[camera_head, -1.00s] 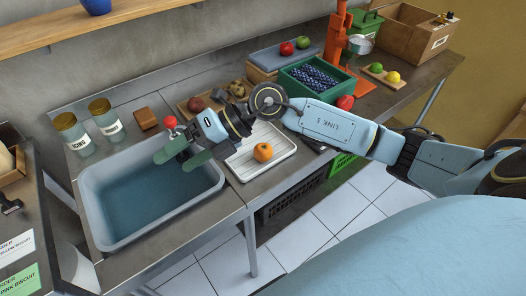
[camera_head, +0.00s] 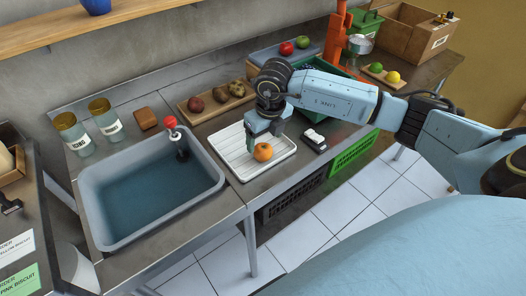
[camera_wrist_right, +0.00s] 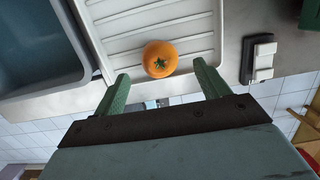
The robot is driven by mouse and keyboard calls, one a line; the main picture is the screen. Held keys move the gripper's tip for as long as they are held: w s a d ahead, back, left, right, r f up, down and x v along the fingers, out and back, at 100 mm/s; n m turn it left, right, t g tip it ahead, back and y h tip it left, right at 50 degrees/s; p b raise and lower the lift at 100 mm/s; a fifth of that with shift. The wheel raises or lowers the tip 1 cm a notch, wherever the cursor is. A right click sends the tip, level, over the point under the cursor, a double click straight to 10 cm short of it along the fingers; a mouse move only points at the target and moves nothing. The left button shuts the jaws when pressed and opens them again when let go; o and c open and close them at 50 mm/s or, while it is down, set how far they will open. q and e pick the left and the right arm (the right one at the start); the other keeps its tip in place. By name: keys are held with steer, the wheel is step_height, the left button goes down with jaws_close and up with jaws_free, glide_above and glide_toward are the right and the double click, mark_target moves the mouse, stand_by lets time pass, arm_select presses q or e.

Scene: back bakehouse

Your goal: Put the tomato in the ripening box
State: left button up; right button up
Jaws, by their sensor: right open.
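The tomato (camera_head: 263,152) is orange and round and lies on the white ribbed draining tray. In the right wrist view the tomato (camera_wrist_right: 160,58) shows a green star-shaped calyx, between and just beyond the fingertips. My right gripper (camera_head: 264,133) is open and empty, close above the tomato on its far side in the head view. A green crate (camera_head: 343,84), seemingly the ripening box, stands behind my right forearm and is mostly hidden by it. My left gripper is not in view.
The draining tray (camera_head: 237,163) adjoins a water-filled sink (camera_head: 205,203) with a red-topped tap (camera_head: 171,122). A black-and-white item (camera_head: 314,140) lies right of the tray. A wooden board (camera_head: 190,114) with several brown round items is behind. An orange stand (camera_head: 335,40) rises behind the crate.

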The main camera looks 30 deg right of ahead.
mark_target(263, 147)
steer(key=f, duration=0.4)
steer(key=w+f, duration=0.1)
steer(key=shift+a+f, duration=0.1)
steer(key=shift+f, duration=0.3)
steer(key=shift+s, duration=0.1)
steer(key=shift+r, duration=0.1)
steer(key=c, duration=1.2)
